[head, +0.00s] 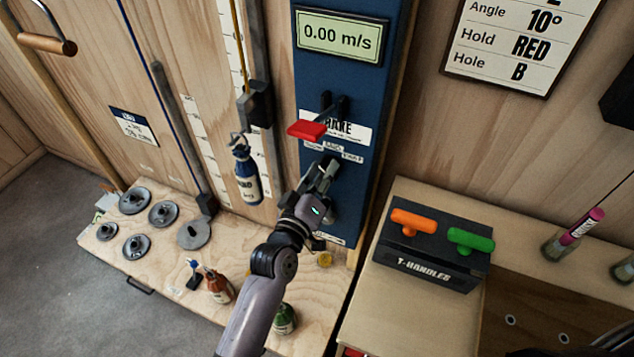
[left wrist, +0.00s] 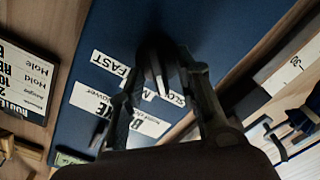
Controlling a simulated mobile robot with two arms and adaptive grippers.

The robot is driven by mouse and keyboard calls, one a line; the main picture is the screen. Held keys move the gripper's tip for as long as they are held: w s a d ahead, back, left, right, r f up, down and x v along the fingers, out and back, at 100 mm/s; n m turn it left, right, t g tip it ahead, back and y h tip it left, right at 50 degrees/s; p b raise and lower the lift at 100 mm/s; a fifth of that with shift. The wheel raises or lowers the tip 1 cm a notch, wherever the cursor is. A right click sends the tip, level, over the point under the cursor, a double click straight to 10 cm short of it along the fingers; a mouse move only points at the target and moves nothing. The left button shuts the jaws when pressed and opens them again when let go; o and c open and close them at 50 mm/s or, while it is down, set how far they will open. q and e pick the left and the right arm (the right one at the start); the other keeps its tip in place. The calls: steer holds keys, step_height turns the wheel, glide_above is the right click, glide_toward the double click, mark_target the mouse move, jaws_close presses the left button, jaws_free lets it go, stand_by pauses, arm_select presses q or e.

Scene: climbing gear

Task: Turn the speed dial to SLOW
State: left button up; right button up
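The tall blue panel (head: 378,55) carries a display (head: 340,35) reading 0.00 m/s, a red brake lever (head: 307,130) and a row of small speed labels (head: 352,157). My left gripper (head: 325,168) is at the panel just below these labels and hides most of the dial in the head view. In the left wrist view the dark dial (left wrist: 153,65) stands between the two fingers of my left gripper (left wrist: 165,75), which look spread. The FAST label (left wrist: 123,75) and SLOW label (left wrist: 176,97) lie either side of the dial's end. Finger contact is unclear. My right gripper is not in view.
A black T-handles box (head: 425,262) with orange and green handles stands on the bench at right. Bottles and several grey discs (head: 163,213) stand on the low wooden platform at left. A blue bottle (head: 245,178) hangs left of the panel. A sign (head: 520,45) hangs at upper right.

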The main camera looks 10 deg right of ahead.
arm_select(q)
steer(key=v, duration=1.1)
steer(key=shift+s+a, duration=0.25)
steer(key=shift+s, duration=0.05)
steer(key=s+a+f+m+g+y, duration=0.1)
steer(key=s+a+f+g+y, duration=0.2)
steer(key=f, duration=0.9)
steer(key=s+a+f+m+g+y, duration=0.1)
steer(key=s+a+f+g, duration=0.3)
steer(key=f, duration=0.9)
steer(key=s+a+f+m+y, duration=0.15)
steer(key=a+f, duration=0.35)
steer(key=f, duration=0.7)
steer(key=s+a+f+g+y, duration=0.1)
steer(key=s+a+f+g, duration=0.1)
steer(key=s+a+f, duration=0.3)
steer(key=s+a+f+m+g+y, duration=0.1)
steer(key=s+a+f, duration=0.4)
steer(key=s, duration=0.8)
steer(key=s+a+f+g+y, duration=0.2)
steer(key=s+a+f+g, duration=0.2)
steer(key=s+f, duration=0.3)
steer(key=s+a, duration=0.1)
steer(key=s, duration=0.2)
steer(key=shift+a+f, duration=0.25)
steer(key=shift+a, duration=0.15)
